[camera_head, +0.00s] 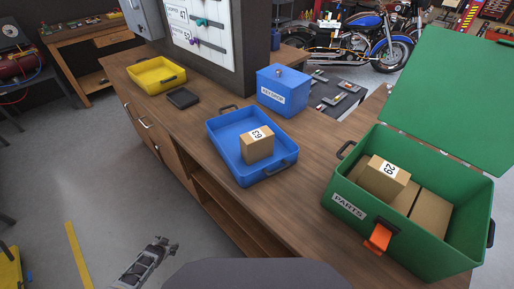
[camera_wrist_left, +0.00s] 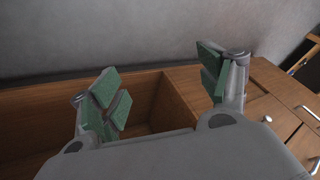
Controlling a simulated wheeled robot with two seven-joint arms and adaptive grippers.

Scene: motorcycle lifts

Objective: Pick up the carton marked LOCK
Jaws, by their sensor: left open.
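No carton with a readable LOCK mark shows. One brown carton (camera_head: 257,148) with a white label that looks like 63 sits in a blue tray (camera_head: 222,150) on the wooden counter. Another brown carton (camera_head: 384,180), labelled 29, lies on other plain cartons (camera_head: 430,212) inside the open green PARTS box (camera_head: 345,205). My left gripper (camera_head: 150,260) is low at the lower left of the head view, beside the counter and far from the cartons. In the left wrist view, my left gripper (camera_wrist_left: 160,85) is open and empty, its green-padded fingers apart. My right gripper is not in view.
A blue lidded box (camera_head: 283,92), a yellow tray (camera_head: 157,76) and a dark flat item (camera_head: 183,98) stand on the counter (camera_head: 300,190). The green box's raised lid (camera_head: 450,95) rises at right. Open shelves (camera_head: 235,220) lie under the counter; motorcycles (camera_head: 375,45) stand behind.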

